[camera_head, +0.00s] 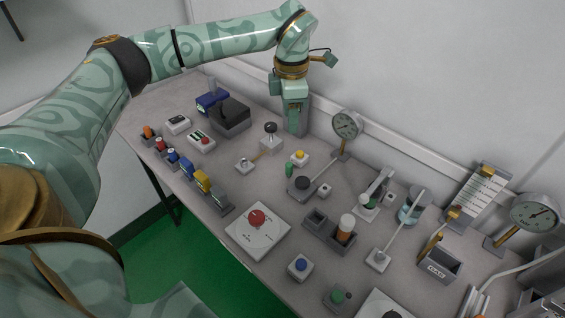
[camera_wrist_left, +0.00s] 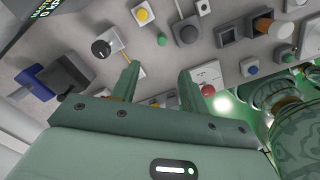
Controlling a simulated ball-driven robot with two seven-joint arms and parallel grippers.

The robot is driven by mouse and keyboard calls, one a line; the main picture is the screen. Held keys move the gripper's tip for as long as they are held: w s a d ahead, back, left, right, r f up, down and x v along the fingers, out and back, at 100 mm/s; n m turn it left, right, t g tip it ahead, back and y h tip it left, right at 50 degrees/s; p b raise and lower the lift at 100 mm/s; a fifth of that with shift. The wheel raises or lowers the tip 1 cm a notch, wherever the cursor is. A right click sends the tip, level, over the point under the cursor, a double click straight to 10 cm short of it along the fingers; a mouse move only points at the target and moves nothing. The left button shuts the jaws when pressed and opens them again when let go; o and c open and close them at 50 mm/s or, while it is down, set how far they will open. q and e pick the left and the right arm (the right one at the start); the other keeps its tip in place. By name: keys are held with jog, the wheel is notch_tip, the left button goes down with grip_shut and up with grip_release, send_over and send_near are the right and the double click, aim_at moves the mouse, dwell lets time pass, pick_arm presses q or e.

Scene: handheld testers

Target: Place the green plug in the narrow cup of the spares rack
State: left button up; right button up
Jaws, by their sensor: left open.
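The green plug (camera_head: 289,168) is small and stands on the bench beside a yellow-button box; it also shows in the left wrist view (camera_wrist_left: 161,39). A dark grey block with cups, which looks like the spares rack (camera_head: 318,229), sits further right; it also shows in the left wrist view (camera_wrist_left: 227,37). Its left cup looks empty, and an orange cylinder with a white top (camera_head: 345,228) stands in its right cup. My right gripper is out of view.
A lever switch (camera_head: 305,184) stands between plug and rack. A red-button panel (camera_head: 258,228) lies in front. A dial gauge (camera_head: 346,125) stands behind, near the wall. A row of coloured testers (camera_head: 188,168) lines the left front edge. Switches and gauges crowd the right.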

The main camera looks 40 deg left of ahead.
pick_arm(q)
jog(key=m, duration=0.3)
jog(key=m+b, duration=0.4)
send_over(289, 164)
jog(key=f, duration=1)
jog(key=shift+s+d, duration=0.15)
jog(key=shift+s, duration=0.05)
jog(key=shift+f+b, duration=0.4)
jog(key=shift+f, duration=0.45)
jog(key=f+b, duration=0.2)
jog(key=f, duration=0.1)
jog(key=f+b, duration=0.1)
jog(key=f, duration=0.1)
jog(key=shift+w, duration=0.3)
jog(key=shift+r, duration=0.2)
jog(key=shift+c, duration=1)
grip_shut()
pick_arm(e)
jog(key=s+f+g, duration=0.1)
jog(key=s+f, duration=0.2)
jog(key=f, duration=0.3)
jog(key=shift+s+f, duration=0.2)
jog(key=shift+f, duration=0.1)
